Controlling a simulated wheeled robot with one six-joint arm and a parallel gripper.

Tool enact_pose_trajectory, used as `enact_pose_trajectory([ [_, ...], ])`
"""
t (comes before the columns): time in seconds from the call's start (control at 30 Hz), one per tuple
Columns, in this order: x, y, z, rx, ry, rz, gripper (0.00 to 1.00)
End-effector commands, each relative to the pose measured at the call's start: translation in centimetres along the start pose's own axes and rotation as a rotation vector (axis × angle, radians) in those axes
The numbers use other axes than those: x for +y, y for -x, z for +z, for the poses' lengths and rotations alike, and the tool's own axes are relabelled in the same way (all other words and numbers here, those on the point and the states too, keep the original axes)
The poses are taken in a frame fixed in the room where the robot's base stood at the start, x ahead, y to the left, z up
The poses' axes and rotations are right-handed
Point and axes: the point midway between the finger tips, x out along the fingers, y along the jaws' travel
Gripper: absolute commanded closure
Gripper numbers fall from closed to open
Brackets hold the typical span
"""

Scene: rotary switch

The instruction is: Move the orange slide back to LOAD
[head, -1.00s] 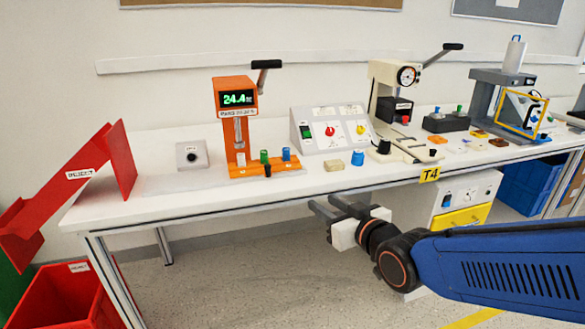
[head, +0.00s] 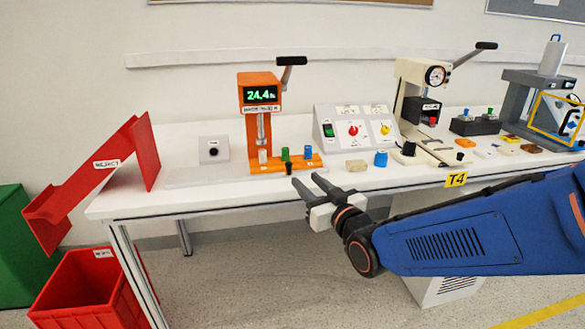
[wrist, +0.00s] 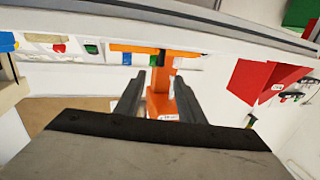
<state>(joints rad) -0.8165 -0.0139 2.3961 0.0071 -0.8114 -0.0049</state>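The orange press (head: 260,98) stands on the bench with a lit green display reading 24.4. Its low orange slide (head: 305,163) at the foot holds small pegs: white, green, black and blue. A label on the slide is too small to read. My gripper (head: 308,181) is open and empty at the bench's front edge, in front of and apart from the slide. In the wrist view my two fingers (wrist: 158,77) stand apart, with the orange press (wrist: 159,100) showing between and beyond them.
A grey switch box (head: 213,149) stands left of the press, and a red reject chute (head: 143,155) further left.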

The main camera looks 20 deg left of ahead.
Motion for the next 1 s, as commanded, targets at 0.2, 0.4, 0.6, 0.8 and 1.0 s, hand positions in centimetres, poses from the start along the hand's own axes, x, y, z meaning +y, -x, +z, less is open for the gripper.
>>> enact_pose_trajectory([
  [0.2, 0.0, -3.8, 0.1, -0.001, 0.0, 0.0, 0.65],
  [0.4, 0.0, -7.0, 0.1, 0.0, 0.0, 0.0, 0.65],
  [0.6, 0.0, -9.0, 0.1, -0.001, 0.0, 0.0, 0.65],
  [0.8, 0.0, -9.7, 0.0, 0.0, 0.0, 0.0, 0.65],
  [1.0, 0.0, -9.7, 0.0, 0.0, 0.0, 0.0, 0.65],
])
